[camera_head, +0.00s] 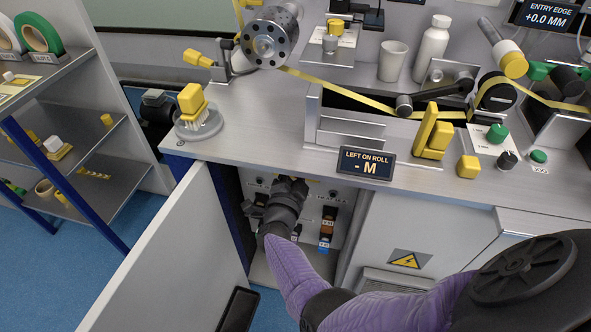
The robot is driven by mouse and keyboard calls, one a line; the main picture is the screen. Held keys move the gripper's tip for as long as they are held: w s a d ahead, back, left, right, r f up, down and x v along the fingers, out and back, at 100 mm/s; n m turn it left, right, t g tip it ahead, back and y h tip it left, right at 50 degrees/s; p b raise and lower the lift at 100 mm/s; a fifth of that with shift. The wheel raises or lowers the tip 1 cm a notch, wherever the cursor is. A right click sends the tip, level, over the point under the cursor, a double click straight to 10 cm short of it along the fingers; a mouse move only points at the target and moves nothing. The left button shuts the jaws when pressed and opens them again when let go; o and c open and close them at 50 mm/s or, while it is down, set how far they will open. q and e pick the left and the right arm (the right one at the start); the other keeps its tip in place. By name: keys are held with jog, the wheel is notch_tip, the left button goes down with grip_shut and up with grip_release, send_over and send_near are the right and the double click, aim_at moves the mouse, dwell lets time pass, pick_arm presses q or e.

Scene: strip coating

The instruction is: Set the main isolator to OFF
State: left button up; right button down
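A cabinet under the bench stands open, and its light inner panel (342,198) shows. My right arm, with a purple sleeve, comes in from the right and reaches into the cabinet. My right gripper (287,184) is in front of the upper left part of the panel. Its fingertips are dark and small against the panel, so I cannot tell whether they are open, shut or touching anything. I cannot make out the main isolator; the gripper and wrist hide part of the panel. My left gripper is not in view.
The open cabinet door (170,262) stands to the left of the opening. Orange (327,225) and blue (325,243) parts sit on the panel, right of my gripper. The bench top (262,135) overhangs the opening. A shelf rack (110,185) stands at the left.

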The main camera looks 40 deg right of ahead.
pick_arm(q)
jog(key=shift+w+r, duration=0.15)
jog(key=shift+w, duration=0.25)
pick_arm(e)
jog(key=shift+n, duration=1)
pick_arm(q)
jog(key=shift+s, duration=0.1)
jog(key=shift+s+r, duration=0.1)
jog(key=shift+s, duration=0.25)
